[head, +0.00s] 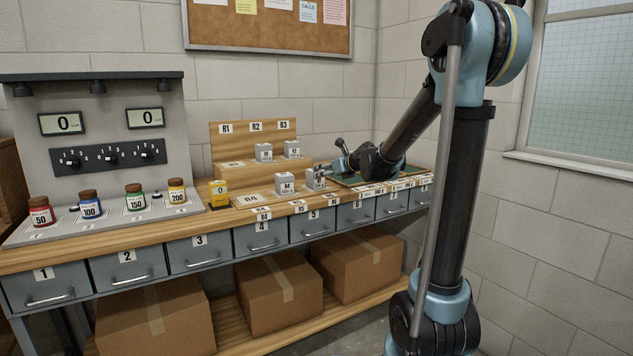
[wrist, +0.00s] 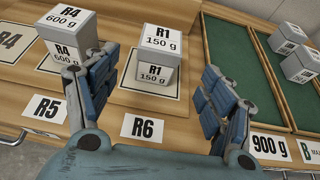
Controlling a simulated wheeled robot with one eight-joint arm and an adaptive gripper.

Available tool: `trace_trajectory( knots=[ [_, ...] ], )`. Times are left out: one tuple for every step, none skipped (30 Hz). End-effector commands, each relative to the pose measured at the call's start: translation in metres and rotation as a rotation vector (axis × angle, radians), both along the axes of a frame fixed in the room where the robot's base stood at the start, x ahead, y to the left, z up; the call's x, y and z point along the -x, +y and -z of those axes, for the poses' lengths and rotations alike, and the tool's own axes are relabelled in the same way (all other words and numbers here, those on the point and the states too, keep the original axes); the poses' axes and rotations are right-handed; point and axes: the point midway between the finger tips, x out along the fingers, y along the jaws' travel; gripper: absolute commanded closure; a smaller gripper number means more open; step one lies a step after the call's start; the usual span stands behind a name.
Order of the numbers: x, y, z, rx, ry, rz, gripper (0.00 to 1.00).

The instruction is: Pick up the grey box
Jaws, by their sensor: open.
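A grey box marked R1 150 g (wrist: 152,75) stands upright on a white-bordered label in the wrist view. It also shows in the head view (head: 315,179). My gripper (wrist: 160,63) is open, with one finger to each side of this box. Gaps show between the fingers and the box, and nothing is held. In the head view my gripper (head: 336,168) is beside the box and partly hidden by my arm. Another grey box, R4 600 g (wrist: 66,38), stands to the left, just outside the left finger; it also shows in the head view (head: 285,185).
Two grey boxes (head: 264,152) (head: 292,149) stand on the raised step behind. More grey boxes (wrist: 290,38) stand on the green panel at right. A yellow device (head: 219,194) and several coloured jars (head: 90,205) are at left. Drawers line the bench front.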

Motion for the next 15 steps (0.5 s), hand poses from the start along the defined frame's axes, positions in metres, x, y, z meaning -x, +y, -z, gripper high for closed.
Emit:
trace_trajectory(
  knots=[
    [-0.005,0.004,0.002,0.000,0.000,-0.001,0.25],
    [-0.008,0.005,0.004,0.000,0.000,-0.001,0.25],
    [-0.012,0.008,0.005,0.000,0.000,0.000,0.25],
    [-0.014,0.010,0.007,0.000,0.000,0.000,0.25],
    [-0.017,0.012,0.008,0.001,-0.001,0.000,0.25],
    [-0.020,0.014,0.010,0.001,-0.001,0.000,0.25],
    [-0.023,0.016,0.011,0.001,-0.001,0.000,0.25],
    [-0.026,0.018,0.013,0.001,-0.001,0.000,0.25],
    [-0.029,0.020,0.014,0.000,-0.001,0.000,0.25],
    [-0.031,0.022,0.015,0.000,0.000,0.000,0.25],
    [-0.033,0.023,0.016,0.000,0.000,0.000,0.25],
    [-0.036,0.025,0.018,0.000,0.000,0.000,0.25],
    [-0.037,0.026,0.018,0.000,0.000,0.001,0.25],
    [-0.038,0.026,0.019,0.001,-0.001,0.001,0.25],
    [-0.039,0.027,0.020,0.001,-0.001,0.001,0.25]
  ],
)
